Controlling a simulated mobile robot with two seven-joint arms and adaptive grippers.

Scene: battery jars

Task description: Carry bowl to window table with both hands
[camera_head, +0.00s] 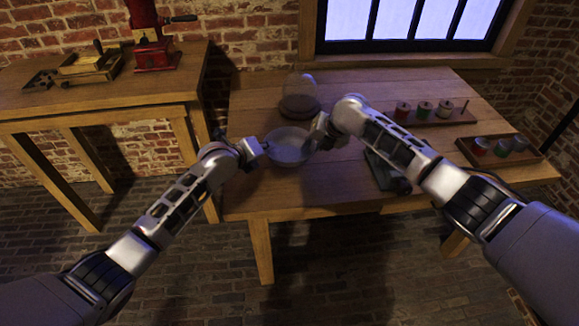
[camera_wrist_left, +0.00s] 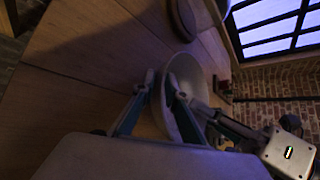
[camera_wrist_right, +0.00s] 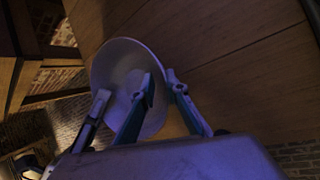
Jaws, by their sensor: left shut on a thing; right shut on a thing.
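A pale grey bowl (camera_head: 289,147) is over the near left part of the window table (camera_head: 340,193), in front of a glass jar. My left gripper (camera_head: 262,147) is shut on its left rim. My right gripper (camera_head: 314,141) is shut on its right rim. The bowl also shows in the left wrist view (camera_wrist_left: 187,72), beyond the fingers (camera_wrist_left: 160,98), and in the right wrist view (camera_wrist_right: 122,62), by the fingers (camera_wrist_right: 158,95). The bowl looks level in the head view. I cannot tell whether its base touches the table.
A glass jar with a dark base (camera_head: 299,97) stands just behind the bowl. Trays of small coloured jars (camera_head: 430,114) (camera_head: 500,150) are on the table's right. A dark flat object (camera_head: 388,174) lies under my right arm. A side table (camera_head: 120,97) with a red grinder (camera_head: 153,45) stands left.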

